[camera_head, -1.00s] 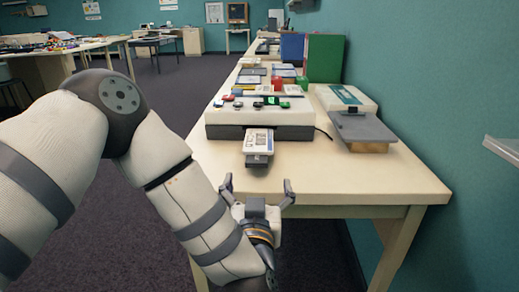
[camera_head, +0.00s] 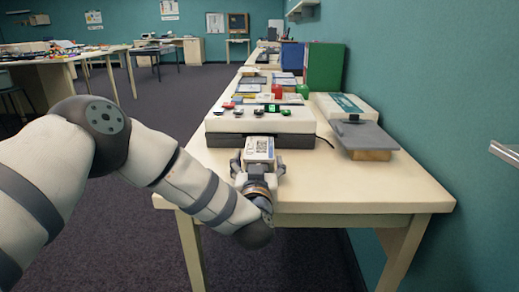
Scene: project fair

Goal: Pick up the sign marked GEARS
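A small white sign or card (camera_head: 259,146) with a black code-like print stands at the front of a white box on the table. Its lettering is too small to read, so I cannot tell if it says GEARS. My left gripper (camera_head: 259,164) is at the table's near part, right in front of the sign. Its two fingers stand apart, one on each side of the sign's lower part, and look open. Its palm hides the sign's lower end. My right gripper is not in view.
The white box (camera_head: 222,124) with coloured buttons stands behind the sign. A grey-topped block (camera_head: 365,137) and a flat white box (camera_head: 325,103) lie to the right. Green (camera_head: 325,68) and red items stand farther back. The table's front right corner is clear.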

